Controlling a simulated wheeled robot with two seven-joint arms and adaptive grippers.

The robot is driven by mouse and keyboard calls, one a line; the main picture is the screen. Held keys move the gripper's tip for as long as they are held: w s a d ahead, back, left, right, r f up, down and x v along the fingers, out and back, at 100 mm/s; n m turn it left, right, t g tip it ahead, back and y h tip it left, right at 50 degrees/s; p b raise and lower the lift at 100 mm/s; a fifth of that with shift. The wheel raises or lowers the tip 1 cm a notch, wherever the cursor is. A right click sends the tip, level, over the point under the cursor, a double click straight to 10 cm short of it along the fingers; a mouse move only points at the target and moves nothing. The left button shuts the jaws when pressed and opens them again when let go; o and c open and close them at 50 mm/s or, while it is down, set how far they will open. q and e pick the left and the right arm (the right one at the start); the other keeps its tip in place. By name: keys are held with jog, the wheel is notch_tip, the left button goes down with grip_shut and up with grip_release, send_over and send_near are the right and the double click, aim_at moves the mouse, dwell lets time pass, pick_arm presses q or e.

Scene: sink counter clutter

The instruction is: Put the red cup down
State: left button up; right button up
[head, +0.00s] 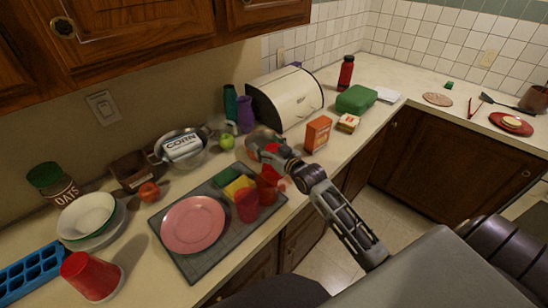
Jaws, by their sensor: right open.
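A red cup (247,206) stands on the grey drying mat (185,262), just right of the pink plate. A second red cup (268,189) stands close behind and to the right of it, below my right gripper. My right gripper (268,158) is open above the mat's back right corner, reaching in from the right. I cannot tell whether its fingers touch the second cup. Another red cup (88,274) sits at the front left of the counter. My left gripper is not in view.
On the mat are a pink plate (193,224) and a yellow sponge (238,187). Behind stand a colander (193,158), a green apple (226,142) and a bread box (287,98). An orange box (317,133) stands right of the gripper. Upper cabinets (130,45) overhang the left.

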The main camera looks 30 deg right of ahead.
jog(key=c, duration=0.5)
jog(key=shift+c, duration=0.3)
jog(key=shift+r, duration=0.15)
jog(key=shift+r+p, duration=0.55)
jog(key=shift+p, duration=0.15)
jog(key=shift+r, duration=0.1)
